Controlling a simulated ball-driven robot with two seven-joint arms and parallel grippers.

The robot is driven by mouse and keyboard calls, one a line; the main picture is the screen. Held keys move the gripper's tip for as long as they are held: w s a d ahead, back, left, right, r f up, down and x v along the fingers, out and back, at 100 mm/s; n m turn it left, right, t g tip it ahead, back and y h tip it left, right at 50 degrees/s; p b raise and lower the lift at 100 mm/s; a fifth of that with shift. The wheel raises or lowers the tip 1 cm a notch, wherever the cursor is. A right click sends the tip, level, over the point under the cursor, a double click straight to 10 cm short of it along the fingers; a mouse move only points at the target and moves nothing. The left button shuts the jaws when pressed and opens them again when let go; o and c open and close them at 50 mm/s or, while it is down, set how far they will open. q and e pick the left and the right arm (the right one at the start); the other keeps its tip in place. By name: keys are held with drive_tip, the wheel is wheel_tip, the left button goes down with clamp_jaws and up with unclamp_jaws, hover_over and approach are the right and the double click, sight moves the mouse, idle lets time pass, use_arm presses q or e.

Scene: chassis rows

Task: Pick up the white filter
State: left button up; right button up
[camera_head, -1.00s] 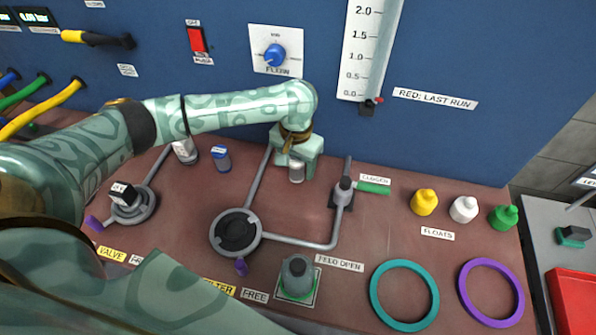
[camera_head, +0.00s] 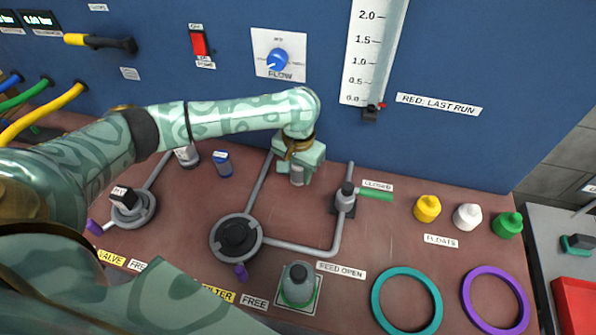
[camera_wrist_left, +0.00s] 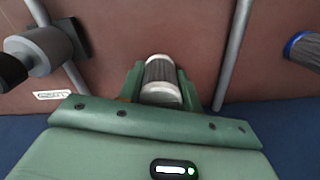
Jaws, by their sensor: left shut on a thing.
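The white filter (camera_head: 297,175) is a small upright cylinder with white end caps and a grey ribbed middle. It stands near the back of the brown bench. In the left wrist view the filter (camera_wrist_left: 161,80) sits between the two green fingers. My left gripper (camera_head: 299,163) reaches down over it from the left and is shut on it. The fingers hide part of its sides. I cannot tell whether its base is clear of the bench. My right gripper does not show.
A blue-capped filter (camera_head: 222,164) and another small cylinder (camera_head: 187,156) stand to the left. A round dark-lidded housing (camera_head: 236,237) with grey pipes is in front. A valve with a green handle (camera_head: 376,195) is to the right. The blue panel (camera_head: 450,60) rises close behind.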

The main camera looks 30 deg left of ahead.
use_arm(q)
drive_tip(key=s+d+r+p, duration=0.3)
drive_tip(key=d+r+p, duration=0.5)
drive_tip(key=d+r, duration=0.3)
drive_tip(key=shift+s+d+r+p, duration=0.4)
drive_tip(key=shift+d, duration=0.85)
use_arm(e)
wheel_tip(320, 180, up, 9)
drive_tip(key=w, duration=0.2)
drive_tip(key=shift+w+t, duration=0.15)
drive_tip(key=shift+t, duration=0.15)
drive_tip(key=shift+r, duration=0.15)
